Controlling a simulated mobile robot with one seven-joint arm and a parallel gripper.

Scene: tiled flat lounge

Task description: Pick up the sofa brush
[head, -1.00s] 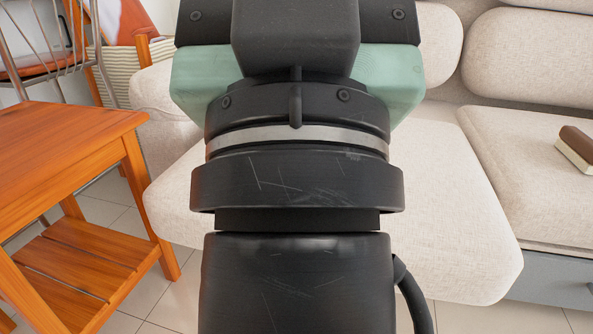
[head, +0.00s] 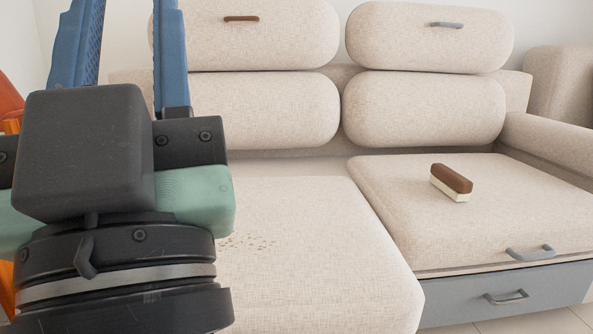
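The sofa brush (head: 452,182) has a brown back and cream bristles. It lies on the right seat cushion of the beige sofa (head: 400,215), bristles down. My gripper (head: 130,45) is at the left of the head view, well to the left of the brush and apart from it. Its two blue fingers stand wide apart with nothing seen between them. The fingertips run up out of or near the top edge of the picture.
Crumbs (head: 248,242) lie on the left seat cushion. A grey drawer (head: 510,295) with a handle is under the right seat, and another handle (head: 530,254) is on the cushion's front. Back cushions stand behind the seats. The right seat around the brush is clear.

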